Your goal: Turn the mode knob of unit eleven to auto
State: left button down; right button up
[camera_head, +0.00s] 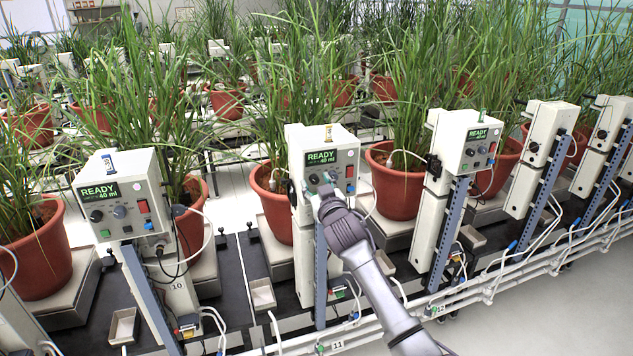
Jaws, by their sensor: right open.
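Unit eleven (294,150) is a cream control box on a blue-grey post in the middle of the view. A plate reading 11 (337,345) is on the rail below it. Its screen (321,157) shows READY and 40 ml. A dark knob (313,179) shows just under the screen; its pointer setting is too small to read. My right gripper (322,189) is in front of the lower panel, close to the knobs, and is open. Its fingers and wrist hide part of the panel, and I cannot tell whether they touch a knob. My left gripper is out of view.
Unit ten (140,178) stands to the left and unit twelve (455,125) to the right, with similar panels. Potted plants (272,205) stand on scales behind the posts. White pipes and loose cables (530,268) run along the front rail. Grey floor at lower right is clear.

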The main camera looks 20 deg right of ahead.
jog(key=shift+w, duration=0.25)
jog(key=shift+c, duration=0.4)
grip_shut()
jog(key=m, duration=0.4)
jog(key=shift+r, duration=0.1)
jog(key=m+p, duration=0.1)
jog(key=m, duration=0.4)
jog(key=shift+d+p, duration=0.1)
jog(key=shift+p, duration=0.3)
jog(key=shift+m, duration=0.4)
